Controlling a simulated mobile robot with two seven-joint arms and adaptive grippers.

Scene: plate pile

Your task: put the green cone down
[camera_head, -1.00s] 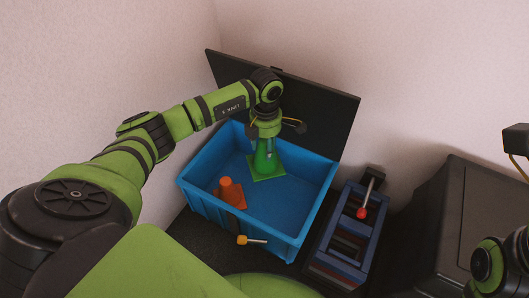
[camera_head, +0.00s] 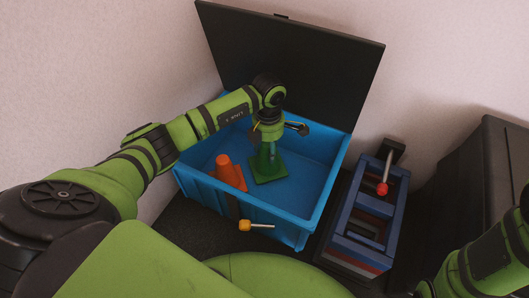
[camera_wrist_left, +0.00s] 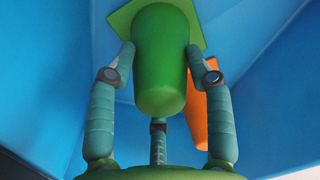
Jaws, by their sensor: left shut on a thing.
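The green cone (camera_head: 268,168) is inside the blue box, upright with its square base down, right of the orange cone (camera_head: 229,173). My left gripper (camera_head: 266,146) is shut on the green cone's upper part from above. In the left wrist view, its fingers (camera_wrist_left: 159,72) surround the green cone (camera_wrist_left: 161,65), with the blue box around it. The orange cone (camera_wrist_left: 197,120) shows behind the right finger. I cannot tell whether the green base touches the box floor. My right gripper is out of view; only part of that arm shows at the right.
The blue box (camera_head: 322,215) has an open dark lid (camera_head: 310,60) standing behind it. A yellow-headed lever (camera_head: 246,225) sticks out at its front. A blue frame with a red-knobbed lever (camera_head: 382,188) stands to the right, beside a black cabinet (camera_head: 480,165). The box floor right of the green cone is clear.

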